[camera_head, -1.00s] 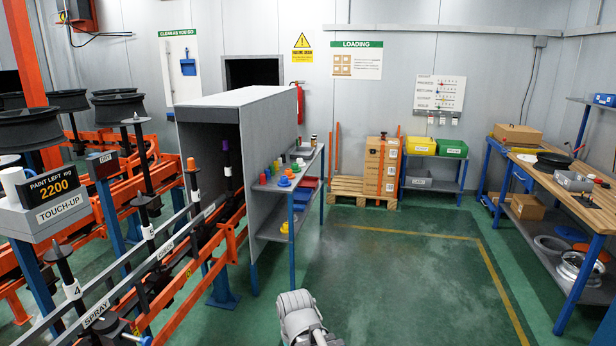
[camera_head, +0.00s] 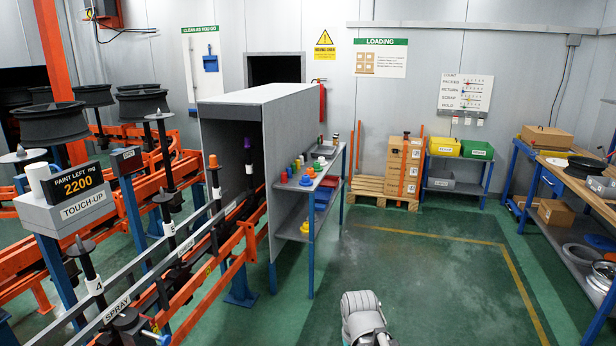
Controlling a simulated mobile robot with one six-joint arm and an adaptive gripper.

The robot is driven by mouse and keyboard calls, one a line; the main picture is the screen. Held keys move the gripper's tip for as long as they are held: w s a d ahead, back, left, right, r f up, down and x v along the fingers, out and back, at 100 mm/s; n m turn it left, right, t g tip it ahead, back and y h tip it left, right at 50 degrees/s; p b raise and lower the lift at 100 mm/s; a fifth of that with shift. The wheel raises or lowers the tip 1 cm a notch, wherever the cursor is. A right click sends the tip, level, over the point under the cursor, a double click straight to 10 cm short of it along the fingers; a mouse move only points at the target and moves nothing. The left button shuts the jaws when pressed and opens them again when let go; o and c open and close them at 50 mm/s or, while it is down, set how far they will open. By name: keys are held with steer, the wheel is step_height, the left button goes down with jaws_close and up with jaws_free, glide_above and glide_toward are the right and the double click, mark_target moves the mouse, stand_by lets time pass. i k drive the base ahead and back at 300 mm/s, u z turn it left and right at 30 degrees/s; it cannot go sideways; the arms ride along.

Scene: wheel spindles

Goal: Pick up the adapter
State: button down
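I cannot tell for sure which piece is the adapter. Small coloured pieces stand on the top of the side shelf (camera_head: 325,180), among them a blue one (camera_head: 306,181) and an orange one (camera_head: 311,172). A yellow piece (camera_head: 305,227) sits on the lower shelf. An orange cap (camera_head: 213,161) and a purple cap (camera_head: 248,143) top two spindles on the line. Only a grey part of my arm shows at the bottom edge, well in front of the shelf. My gripper's fingers are not in view.
The grey booth (camera_head: 270,120) and the orange spindle line (camera_head: 190,275) fill the left. A workbench (camera_head: 590,195) stands on the right, with wheels below. Cartons (camera_head: 403,165) on a pallet stand at the back. The green floor (camera_head: 420,270) in the middle is clear.

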mark_target(310, 171)
steer(key=z, duration=0.3)
steer(key=i, duration=0.85)
steer(key=z, duration=0.6)
steer(key=i, duration=0.8)
steer(key=z, duration=0.45)
steer(key=i, duration=2.45)
steer(key=u, duration=0.3)
steer(key=i, duration=0.75)
steer(key=u, duration=0.35)
